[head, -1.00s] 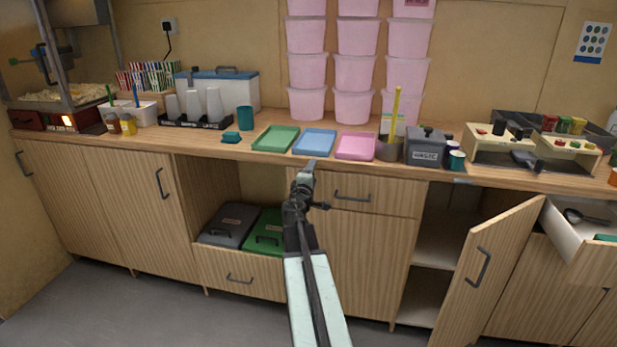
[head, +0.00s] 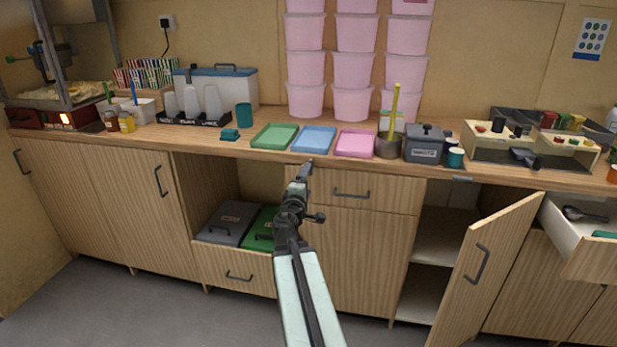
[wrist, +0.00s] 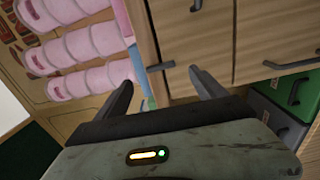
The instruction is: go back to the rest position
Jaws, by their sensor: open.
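My gripper (head: 305,172) is in front of the counter, just below the edge, near the blue tray, in the head view. In the wrist view my gripper (wrist: 162,88) has its two dark fingers spread apart with nothing between them. The counter front and a drawer lie beyond the fingers. My arm reaches up from the bottom of the head view.
Green (head: 274,137), blue (head: 314,139) and pink (head: 354,143) trays lie on the counter (head: 250,153). An open cupboard door (head: 487,270) and an open drawer (head: 585,262) stick out at the right. A low drawer (head: 235,272) holding grey and green lidded boxes is at the left.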

